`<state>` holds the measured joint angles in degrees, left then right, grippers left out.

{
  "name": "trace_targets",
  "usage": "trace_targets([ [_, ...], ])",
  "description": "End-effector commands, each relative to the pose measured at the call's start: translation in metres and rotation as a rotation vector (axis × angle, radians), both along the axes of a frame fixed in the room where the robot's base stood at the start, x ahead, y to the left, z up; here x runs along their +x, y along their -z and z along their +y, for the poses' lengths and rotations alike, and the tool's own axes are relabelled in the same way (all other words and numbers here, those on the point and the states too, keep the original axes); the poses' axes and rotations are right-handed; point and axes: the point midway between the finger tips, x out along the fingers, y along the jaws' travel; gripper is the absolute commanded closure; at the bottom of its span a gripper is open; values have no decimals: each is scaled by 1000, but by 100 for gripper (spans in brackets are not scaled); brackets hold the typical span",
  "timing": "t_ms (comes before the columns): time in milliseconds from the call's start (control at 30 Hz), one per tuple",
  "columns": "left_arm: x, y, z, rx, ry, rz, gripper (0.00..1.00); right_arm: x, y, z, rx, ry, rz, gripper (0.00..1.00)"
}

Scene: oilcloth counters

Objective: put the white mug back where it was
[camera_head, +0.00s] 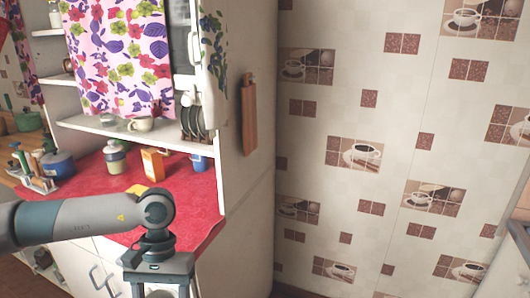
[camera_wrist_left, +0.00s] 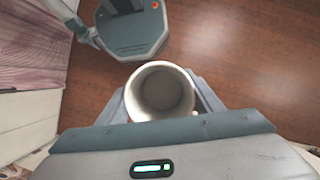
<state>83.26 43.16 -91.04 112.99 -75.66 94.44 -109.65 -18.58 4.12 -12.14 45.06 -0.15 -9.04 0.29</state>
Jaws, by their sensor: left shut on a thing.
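The white mug (camera_wrist_left: 160,92) is between the fingers of my left gripper (camera_wrist_left: 162,100) in the left wrist view. I look down into its open, empty-looking mouth; its handle cannot be made out. In the head view my left gripper (camera_head: 160,291) points down at the bottom edge, in front of the red-topped counter. Its fingers are partly cut off there, so the mug hardly shows. My right gripper is in neither view.
The red counter (camera_head: 197,212) holds a blue mug (camera_head: 199,163), an orange carton (camera_head: 152,164), a jar (camera_head: 115,160) and a blue pot (camera_head: 58,165). A pale cup (camera_head: 140,124) stands on the shelf (camera_head: 90,125) above. The counter's front right area is clear. Wooden floor (camera_wrist_left: 245,60) lies below the mug.

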Motion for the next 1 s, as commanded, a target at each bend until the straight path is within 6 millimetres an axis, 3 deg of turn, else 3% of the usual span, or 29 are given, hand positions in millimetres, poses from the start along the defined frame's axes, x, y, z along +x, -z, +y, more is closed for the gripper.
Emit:
trace_targets([
  [400, -1, 1, -3, -5, 7, 3, 71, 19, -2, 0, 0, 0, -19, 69],
  [1000, 0, 0, -1, -1, 1, 0, 71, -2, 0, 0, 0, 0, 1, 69],
])
